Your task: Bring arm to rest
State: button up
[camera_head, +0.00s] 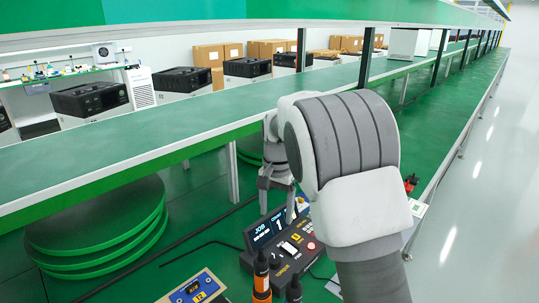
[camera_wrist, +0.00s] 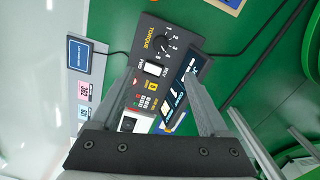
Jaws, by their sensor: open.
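My arm reaches forward over the green bench in the head view, its large grey-and-white links hiding part of the bench. My gripper (camera_head: 277,208) points down just behind a black control box (camera_head: 293,257) with a "JOB" display. In the wrist view my gripper (camera_wrist: 166,66) has its two fingers spread apart, with nothing held between them. The control box (camera_wrist: 146,72), with a torque dial and buttons, lies beyond the fingers. I cannot tell the exact gap between fingertips and box.
Stacked green discs (camera_head: 100,232) lie at the left. A raised green shelf (camera_head: 120,150) runs behind my gripper. A grey floor aisle (camera_head: 480,190) is clear at right.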

jog(key=s+d+r+n+t+y+p, duration=0.1)
jog(key=s+d+r, duration=0.3)
jog(key=s+r, duration=0.3)
jog(key=s+d+r+n+t, duration=0.1)
jog(key=s+d+r+t, duration=0.15)
jog(key=s+r, duration=0.45)
jog(key=s+d+n+t, duration=0.1)
jog(key=s+d+n, duration=0.1)
jog(key=s, duration=0.6)
jog(key=s+d+n+t+h+p, duration=0.1)
jog(key=s+d, duration=0.1)
jog(key=s, duration=0.6)
jog(key=shift+d+n, duration=0.35)
jog(key=shift+n, duration=0.05)
jog(key=shift+s+a+f, duration=0.1)
jog(key=shift+a, duration=0.05)
